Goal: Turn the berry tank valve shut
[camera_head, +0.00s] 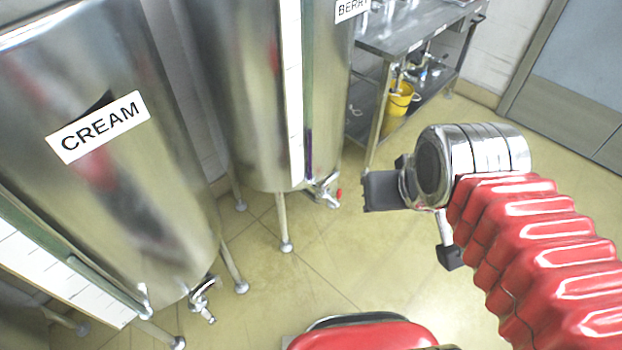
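The berry tank (235,90) is a tall steel cylinder on legs, with its BERRY label (350,9) cut off at the top edge. Its valve (325,187) sticks out low at the tank's right side and has a small red handle (339,195). The valve is too small to tell whether it is open or shut. My gripper (418,226) hangs over the floor to the right of the valve in the picture, apart from it. Its two dark fingertips are spread, with nothing visible between them.
The cream tank (150,200) stands at the left, with its own valve (203,298) near the bottom. A steel table (410,35) with a yellow bucket (400,100) on its lower shelf stands behind. The tiled floor (330,255) between the tanks and my arm is clear.

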